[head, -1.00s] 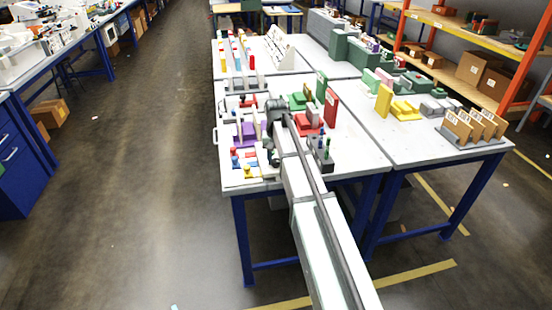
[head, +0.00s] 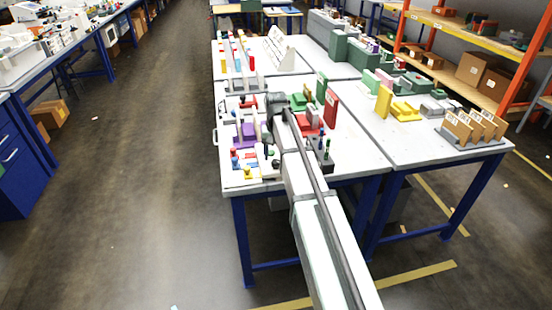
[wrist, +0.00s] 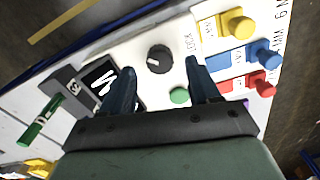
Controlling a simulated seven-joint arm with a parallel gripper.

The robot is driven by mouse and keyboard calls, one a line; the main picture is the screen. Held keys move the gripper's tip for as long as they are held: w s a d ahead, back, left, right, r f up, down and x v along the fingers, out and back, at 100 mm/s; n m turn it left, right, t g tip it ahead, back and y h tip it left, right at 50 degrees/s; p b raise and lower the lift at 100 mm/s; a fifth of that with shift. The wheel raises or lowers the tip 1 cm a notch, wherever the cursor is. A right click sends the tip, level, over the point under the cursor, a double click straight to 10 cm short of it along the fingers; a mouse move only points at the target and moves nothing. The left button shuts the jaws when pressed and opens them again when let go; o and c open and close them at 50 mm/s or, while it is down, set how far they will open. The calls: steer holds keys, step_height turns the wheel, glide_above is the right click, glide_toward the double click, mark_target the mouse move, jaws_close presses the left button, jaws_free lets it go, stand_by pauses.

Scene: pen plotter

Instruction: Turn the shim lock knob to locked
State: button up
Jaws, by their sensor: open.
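The black round shim lock knob (wrist: 160,58) sits on a white panel in the wrist view. A white mark shows on its left part, and the word LOCK is printed to its right. My gripper (wrist: 160,66) is open, with one dark finger left of the knob and the other right of it. The fingertips look apart from the knob; how high they are above the panel I cannot tell. In the head view my arm reaches the front left of the table (head: 345,160), and the knob is too small to make out.
Close right of the fingers are yellow (wrist: 240,26), blue (wrist: 264,55) and red (wrist: 263,84) knobs. A green round part (wrist: 179,95) lies between the fingers, below the knob. A black display (wrist: 103,80) and a green pen (wrist: 40,130) are on the left.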

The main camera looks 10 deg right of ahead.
mark_target(276, 161)
step_height(276, 161, up, 11)
stand_by(0.4)
steer(key=shift+r, duration=0.15)
steer(key=s+a+f+n+g, duration=0.1)
steer(key=s+f, duration=0.6)
steer(key=f, duration=0.6)
steer(key=s+a+f+n+g+h, duration=0.1)
steer(key=s+f+g, duration=0.1)
steer(key=s+f, duration=0.75)
steer(key=s+f+n+g, duration=0.1)
steer(key=s+f, duration=0.3)
steer(key=f, duration=1.2)
steer(key=s+f+g, duration=0.1)
steer(key=s+f, duration=0.5)
steer(key=s, duration=0.5)
steer(key=s+d+f+g, duration=0.1)
steer(key=s+f, duration=0.5)
steer(key=s, duration=0.5)
steer(key=s+f+y, duration=0.1)
steer(key=s+f, duration=0.6)
steer(key=s, duration=0.5)
steer(key=shift+d+m+g, duration=0.15)
steer(key=shift+m+g, duration=0.15)
steer(key=shift+g, duration=0.1)
